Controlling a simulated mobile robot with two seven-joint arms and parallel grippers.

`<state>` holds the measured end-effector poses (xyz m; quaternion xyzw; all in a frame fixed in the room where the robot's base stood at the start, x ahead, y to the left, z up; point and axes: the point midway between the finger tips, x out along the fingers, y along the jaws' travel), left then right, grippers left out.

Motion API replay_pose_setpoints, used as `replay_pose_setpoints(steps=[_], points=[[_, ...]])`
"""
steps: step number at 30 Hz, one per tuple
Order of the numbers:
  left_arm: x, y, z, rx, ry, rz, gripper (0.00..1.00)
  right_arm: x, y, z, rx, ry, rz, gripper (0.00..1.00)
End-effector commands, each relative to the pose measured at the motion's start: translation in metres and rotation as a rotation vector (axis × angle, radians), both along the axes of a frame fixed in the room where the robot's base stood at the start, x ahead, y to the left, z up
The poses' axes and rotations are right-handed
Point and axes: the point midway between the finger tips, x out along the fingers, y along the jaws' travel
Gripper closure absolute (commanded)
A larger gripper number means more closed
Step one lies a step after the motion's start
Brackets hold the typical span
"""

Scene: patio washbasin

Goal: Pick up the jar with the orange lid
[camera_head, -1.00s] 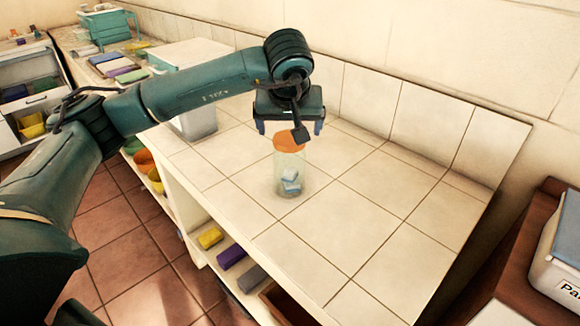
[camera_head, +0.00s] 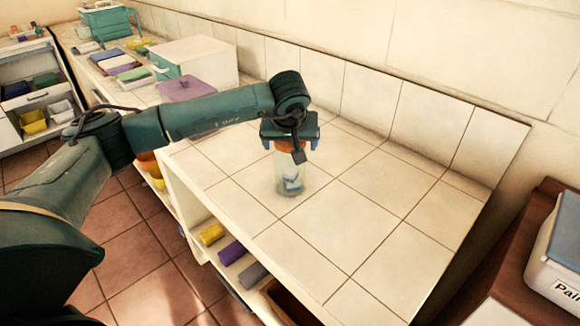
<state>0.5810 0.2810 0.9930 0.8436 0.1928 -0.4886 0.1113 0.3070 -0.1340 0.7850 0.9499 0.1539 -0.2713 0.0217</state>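The jar (camera_head: 291,182) is clear, with an orange lid (camera_head: 284,146) and pale blue pieces inside. It stands upright on the white tiled counter (camera_head: 350,225). My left gripper (camera_head: 290,146) is directly over the jar, pointing down. Its two fingers are spread wide, one on each side of the lid, with visible gaps to it. The gripper body and a dark part of it hide some of the lid. My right gripper is not in view.
A purple-lidded box (camera_head: 188,88) and a white box (camera_head: 205,62) stand farther back on the counter. A tiled backsplash (camera_head: 375,95) runs along the wall. A white labelled bin (camera_head: 556,262) is at the right. The tiles right of the jar are clear.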

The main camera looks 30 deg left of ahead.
Motion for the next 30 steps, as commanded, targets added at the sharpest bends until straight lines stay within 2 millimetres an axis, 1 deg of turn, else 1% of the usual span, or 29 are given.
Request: replay_pose_setpoints(steps=[1, 2, 22, 23, 30], points=[[0.0, -0.0001, 0.0003, 0.0, 0.0, 0.0, 0.18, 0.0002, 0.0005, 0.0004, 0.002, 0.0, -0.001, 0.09], [0.0, -0.0001, 0.0003, 0.0, 0.0, 0.0, 0.2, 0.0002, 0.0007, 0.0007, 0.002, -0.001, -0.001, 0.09], [-0.0002, 0.0, 0.0006, 0.0, 0.0, 0.001, 0.75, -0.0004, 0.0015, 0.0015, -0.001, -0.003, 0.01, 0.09], [-0.0002, 0.0, 0.0006, 0.0, 0.0, 0.001, 0.77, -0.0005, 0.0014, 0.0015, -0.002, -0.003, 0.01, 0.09], [0.0004, 0.0, 0.0033, -0.002, -0.003, 0.001, 0.77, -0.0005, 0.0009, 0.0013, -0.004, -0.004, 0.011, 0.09]])
